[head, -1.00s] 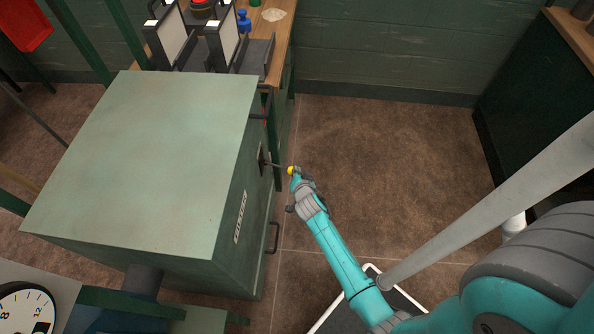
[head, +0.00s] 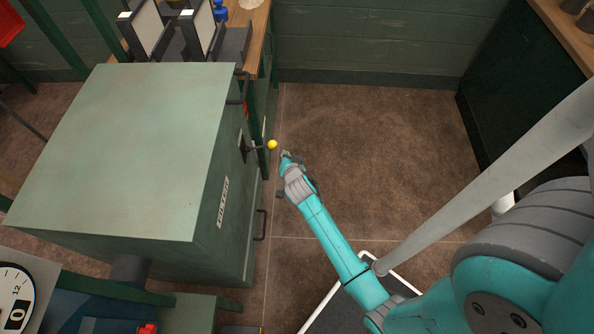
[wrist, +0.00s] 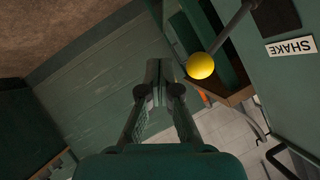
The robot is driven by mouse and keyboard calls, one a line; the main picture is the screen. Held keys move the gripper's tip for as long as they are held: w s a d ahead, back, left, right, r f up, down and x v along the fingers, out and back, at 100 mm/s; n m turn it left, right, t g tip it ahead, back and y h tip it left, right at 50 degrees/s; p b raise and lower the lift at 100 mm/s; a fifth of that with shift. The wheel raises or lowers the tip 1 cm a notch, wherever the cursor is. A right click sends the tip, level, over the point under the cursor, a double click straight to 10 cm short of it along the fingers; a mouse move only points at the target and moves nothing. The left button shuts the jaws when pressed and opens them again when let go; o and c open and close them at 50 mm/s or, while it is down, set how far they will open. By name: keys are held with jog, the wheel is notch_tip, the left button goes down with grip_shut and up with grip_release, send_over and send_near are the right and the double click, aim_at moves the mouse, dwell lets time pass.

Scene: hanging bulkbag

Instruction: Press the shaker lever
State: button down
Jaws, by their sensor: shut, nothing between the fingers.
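The shaker lever is a dark rod with a yellow ball knob (head: 272,145) that sticks out from the right side of the green filter cabinet (head: 150,130). In the wrist view the yellow knob (wrist: 200,66) is right of and above my fingertips, with its rod running up to the right. A "SHAKE" label (wrist: 291,46) is on the cabinet face beside it. My gripper (head: 286,155) is shut and empty, just right of and slightly below the knob in the head view. A small gap shows between them. The shut fingers (wrist: 157,80) also show in the wrist view.
A wooden bench (head: 257,40) with bins stands behind the cabinet. A cabinet handle (head: 261,225) projects below the lever. A dark counter (head: 515,75) is at the far right. The brown floor (head: 375,150) between is clear.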

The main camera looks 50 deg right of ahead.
jog(key=v, duration=0.8)
jog(key=shift+s, duration=0.35)
jog(key=shift+a+r, duration=0.1)
jog(key=shift+r, duration=0.05)
